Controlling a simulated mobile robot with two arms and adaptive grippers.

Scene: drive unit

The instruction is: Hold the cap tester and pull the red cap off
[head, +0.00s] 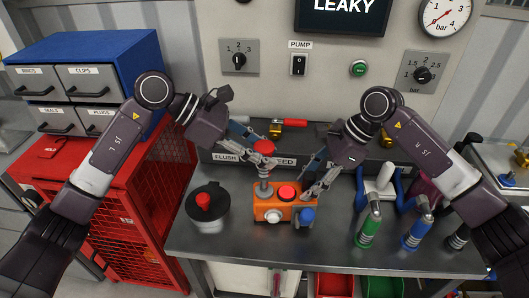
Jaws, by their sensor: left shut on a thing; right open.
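The orange cap tester (265,211) stands on the grey bench. A red cap (287,192) sits on its top, a white round part (272,216) on its front and a blue cap (307,215) at its right. A metal post with a red top (264,147) rises at the tester's left end. My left gripper (263,161) is shut on this post just below the red top; its fingers partly hide it. My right gripper (306,192) is open just right of the red cap, above the blue cap, with its fingers pointing down. Contact there cannot be told.
A dark round pot with a red knob (204,202) stands left of the tester. Green (368,232) and blue (416,234) handled tools stand at the right. The bench front is clear.

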